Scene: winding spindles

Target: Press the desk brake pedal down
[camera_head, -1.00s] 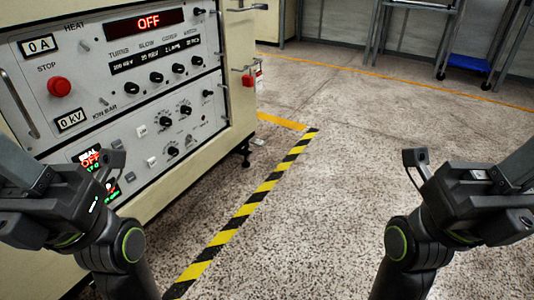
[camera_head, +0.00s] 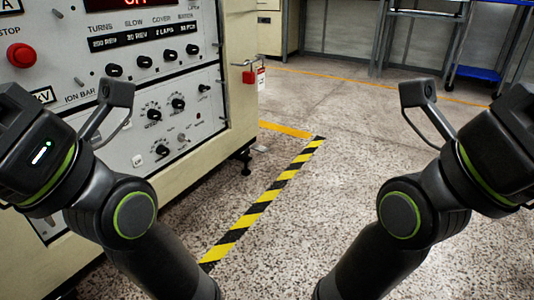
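No brake pedal can be made out in this view, and no desk that clearly carries one. My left arm's wrist (camera_head: 45,160) is at the left edge, in front of the control cabinet. My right arm's wrist (camera_head: 495,150) is at the right edge, over open floor. Both arms are folded up, and no fingertips of either gripper show. Neither arm visibly touches anything.
The cream control cabinet (camera_head: 215,135) with knobs and a red button (camera_head: 20,55) fills the left. Yellow-black tape (camera_head: 265,205) runs along the floor beside it. Speckled floor ahead is open. A rack with blue shelves (camera_head: 480,73) stands at the far right.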

